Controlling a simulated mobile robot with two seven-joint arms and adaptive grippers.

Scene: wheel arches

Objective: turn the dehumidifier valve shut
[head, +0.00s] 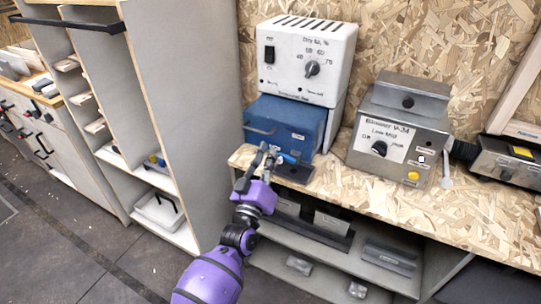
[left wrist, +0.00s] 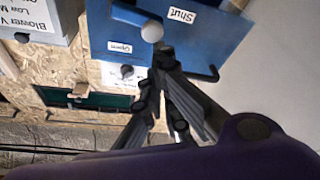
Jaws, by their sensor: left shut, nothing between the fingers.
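The blue dehumidifier box (head: 286,122) stands on the bench under a white control unit. In the left wrist view its blue face (left wrist: 205,45) carries a "Shut" label (left wrist: 183,15) and an "Open" label (left wrist: 120,47), seen upside down. A blue valve lever (left wrist: 128,15) with a pale round knob (left wrist: 151,31) shows between the labels. In the head view the lever (head: 289,158) is partly hidden by my gripper. My left gripper (head: 268,149) is shut and empty in front of the box; its fingertips (left wrist: 163,57) are close to the knob, contact unclear. My right gripper is out of view.
The white control unit (head: 309,55) has a dial and switch. A metal blower box (head: 398,131) stands to its right on the chipboard bench (head: 374,199). A grey cabinet side (head: 190,100) stands left of the bench. Shelves below the bench hold several grey items.

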